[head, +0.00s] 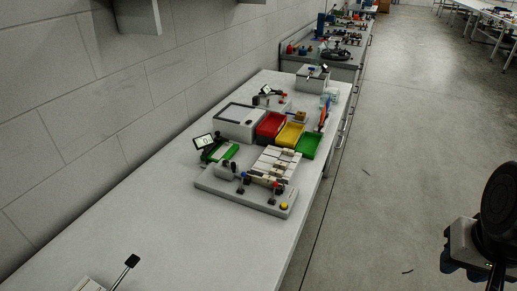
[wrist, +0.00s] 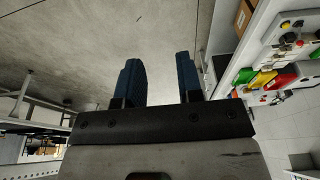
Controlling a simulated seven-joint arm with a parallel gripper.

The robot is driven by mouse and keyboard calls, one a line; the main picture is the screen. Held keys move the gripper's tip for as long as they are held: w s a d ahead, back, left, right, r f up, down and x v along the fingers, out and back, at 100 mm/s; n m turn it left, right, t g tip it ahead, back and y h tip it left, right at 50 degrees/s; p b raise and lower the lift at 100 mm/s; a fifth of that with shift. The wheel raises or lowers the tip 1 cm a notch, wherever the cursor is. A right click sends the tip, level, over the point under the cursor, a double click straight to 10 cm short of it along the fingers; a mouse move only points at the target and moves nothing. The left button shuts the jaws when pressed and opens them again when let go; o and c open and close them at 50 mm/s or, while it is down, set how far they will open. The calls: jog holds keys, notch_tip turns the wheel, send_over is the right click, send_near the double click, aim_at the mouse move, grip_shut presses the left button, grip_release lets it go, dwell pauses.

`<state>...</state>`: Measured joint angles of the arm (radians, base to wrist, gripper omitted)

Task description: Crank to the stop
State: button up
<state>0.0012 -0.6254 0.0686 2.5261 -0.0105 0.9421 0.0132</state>
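A grey-based bench fixture (head: 245,196) sits on the long white bench in the head view. It carries pale ribbed blocks (head: 277,163), dark clamps, a red-and-white rod-like part (head: 262,180) and a yellow button (head: 284,206). I cannot make out a crank on it for certain at this size. My gripper (wrist: 158,78) shows in the wrist view with two dark blue fingers apart and nothing between them. It hangs over bare floor, away from the bench and touching nothing. In the head view my arm is at the lower right edge and the fingertips are not visible.
Red (head: 270,126), yellow (head: 289,134) and green (head: 307,145) bins stand behind the fixture, beside a grey box (head: 239,121). A small display (head: 203,141) stands to its left. A black-tipped lever (head: 132,261) rises at the lower left.

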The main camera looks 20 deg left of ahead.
jog(key=shift+o, duration=0.6)
jog(key=shift+w+a+r, duration=0.15)
jog(key=shift+w+a, duration=0.05)
jog(key=shift+w, duration=0.15)
jog(key=w+a+r+n, duration=0.2)
jog(key=w+a+n, duration=0.2)
jog(key=w+a, duration=0.65)
jog(key=n+g, duration=0.3)
jog(key=n, duration=0.8)
send_over(233, 163)
notch_tip(233, 163, down, 13)
jog(key=shift+w+r, duration=0.1)
jog(key=shift+f, duration=3.95)
